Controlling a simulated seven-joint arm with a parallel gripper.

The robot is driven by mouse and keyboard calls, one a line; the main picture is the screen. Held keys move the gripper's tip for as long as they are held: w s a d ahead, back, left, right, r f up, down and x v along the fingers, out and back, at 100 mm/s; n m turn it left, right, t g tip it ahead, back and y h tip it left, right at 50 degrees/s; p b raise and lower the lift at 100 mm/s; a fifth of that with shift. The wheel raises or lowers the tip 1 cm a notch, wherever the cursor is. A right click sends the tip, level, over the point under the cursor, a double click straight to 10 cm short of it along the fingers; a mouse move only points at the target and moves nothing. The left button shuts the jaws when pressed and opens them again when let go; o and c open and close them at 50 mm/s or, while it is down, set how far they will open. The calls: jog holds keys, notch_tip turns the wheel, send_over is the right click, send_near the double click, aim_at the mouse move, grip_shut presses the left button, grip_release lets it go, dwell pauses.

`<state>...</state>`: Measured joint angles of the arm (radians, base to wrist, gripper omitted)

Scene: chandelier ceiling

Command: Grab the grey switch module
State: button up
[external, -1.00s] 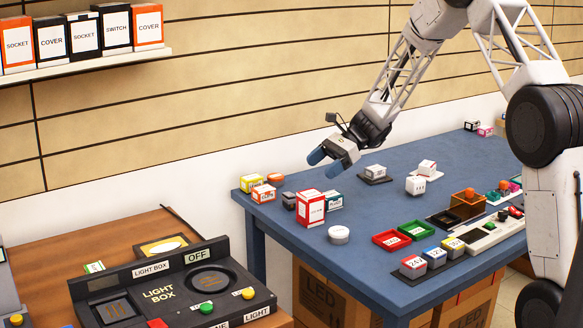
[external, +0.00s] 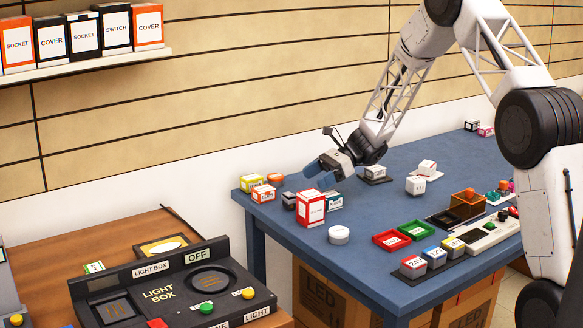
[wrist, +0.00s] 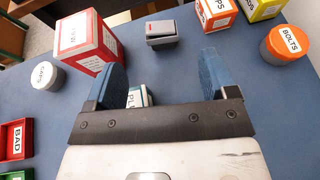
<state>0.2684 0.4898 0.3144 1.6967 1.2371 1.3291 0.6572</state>
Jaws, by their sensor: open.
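The grey switch module (wrist: 162,34) is a small grey block with a slanted top and a red mark. It lies on the blue table in the wrist view, just beyond the gap between my fingertips and apart from them. In the external view the module (external: 289,201) sits near the table's left end, behind the red and white box. My gripper (external: 320,174) is open and empty above the table, up and to the right of the module. Its two blue fingers (wrist: 164,70) show in the wrist view.
A tall red and white box (wrist: 88,40) stands left of the module. An orange box (wrist: 216,12) and a bolts tub (wrist: 288,44) are to its right. A small plug box (wrist: 138,97) is partly hidden under my gripper. A white round tub (external: 339,235) stands nearby.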

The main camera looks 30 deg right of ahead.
aim_at(285, 197)
jog(key=shift+x, duration=2.9)
jog(key=shift+x, duration=2.6)
jog(key=shift+f, duration=0.1)
jog(key=c, duration=1)
jog(key=shift+r, duration=5)
